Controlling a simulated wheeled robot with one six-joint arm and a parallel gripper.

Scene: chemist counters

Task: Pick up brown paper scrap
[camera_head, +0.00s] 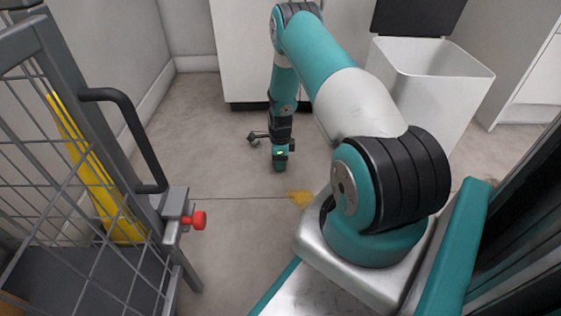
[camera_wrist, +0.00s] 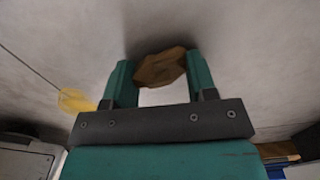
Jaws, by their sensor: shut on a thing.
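The brown paper scrap (camera_wrist: 160,67) is a crumpled brown piece between the two teal fingers of my gripper (camera_wrist: 160,75) in the wrist view. The fingers are shut on it, one on each side, close to the floor. I cannot tell whether the scrap still touches the floor. In the head view my gripper (camera_head: 280,166) points down near the floor, beyond the arm's base, and the scrap cannot be made out there.
A yellow patch (camera_head: 301,197) lies on the floor nearer my base. A grey wire cage cart (camera_head: 150,190) with a red knob (camera_head: 199,220) stands at the left. An open white bin (camera_head: 430,90) stands at the right, and a white cabinet (camera_head: 240,50) behind.

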